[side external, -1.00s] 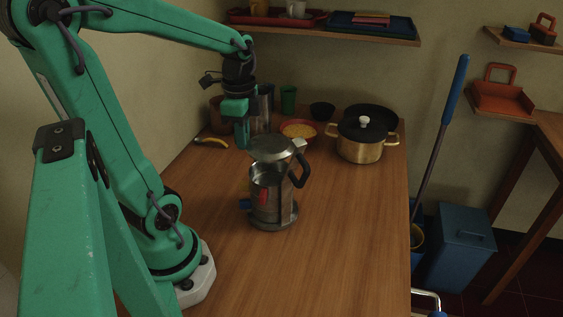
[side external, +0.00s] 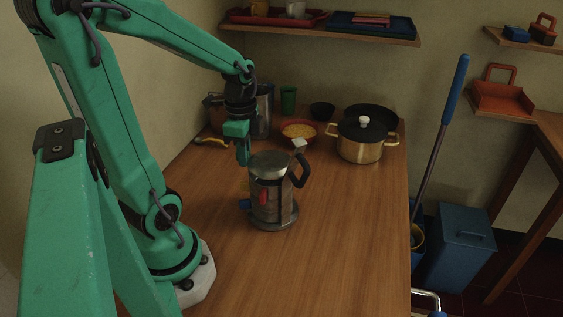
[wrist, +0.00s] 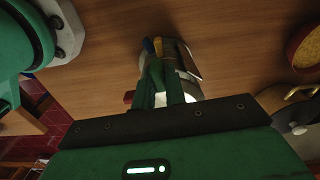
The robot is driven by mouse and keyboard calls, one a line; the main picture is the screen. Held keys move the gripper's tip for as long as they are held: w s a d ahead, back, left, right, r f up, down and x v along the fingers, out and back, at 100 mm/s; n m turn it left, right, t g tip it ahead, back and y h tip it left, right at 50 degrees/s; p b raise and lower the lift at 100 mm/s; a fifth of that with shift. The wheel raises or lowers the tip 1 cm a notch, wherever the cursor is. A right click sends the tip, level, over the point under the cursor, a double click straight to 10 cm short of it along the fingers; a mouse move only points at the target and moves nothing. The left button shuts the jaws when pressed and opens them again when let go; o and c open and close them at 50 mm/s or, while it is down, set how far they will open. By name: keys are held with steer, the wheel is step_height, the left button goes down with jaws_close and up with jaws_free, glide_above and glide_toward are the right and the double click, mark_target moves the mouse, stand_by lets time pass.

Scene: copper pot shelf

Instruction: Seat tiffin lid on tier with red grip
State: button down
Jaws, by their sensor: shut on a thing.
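The tiffin lid (side external: 270,163) is a round metal disc, level over the top of a shiny metal tier (side external: 271,202). A red grip (side external: 264,196) shows on the tier's near side; a red piece also shows in the wrist view (wrist: 128,97). In the side view lid and tier show no clear gap, but I cannot tell whether the lid is fully seated. In the wrist view my fingers (wrist: 166,92) hide much of the metal.
A black handle (side external: 301,170) stands close on the right of the tier. Blue (side external: 245,204) and yellow (side external: 244,185) pieces show at its left. A brass pot (side external: 366,146), an orange-filled bowl (side external: 299,131) and a steel pot (side external: 262,112) stand behind. The front right of the table is clear.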

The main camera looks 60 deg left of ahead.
steer(key=shift+f, duration=0.8)
steer(key=c, duration=1.4)
jaws_free()
steer(key=shift+o, duration=0.2)
steer(key=shift+r, duration=0.1)
steer(key=shift+r, duration=3.75)
steer(key=shift+d, duration=0.15)
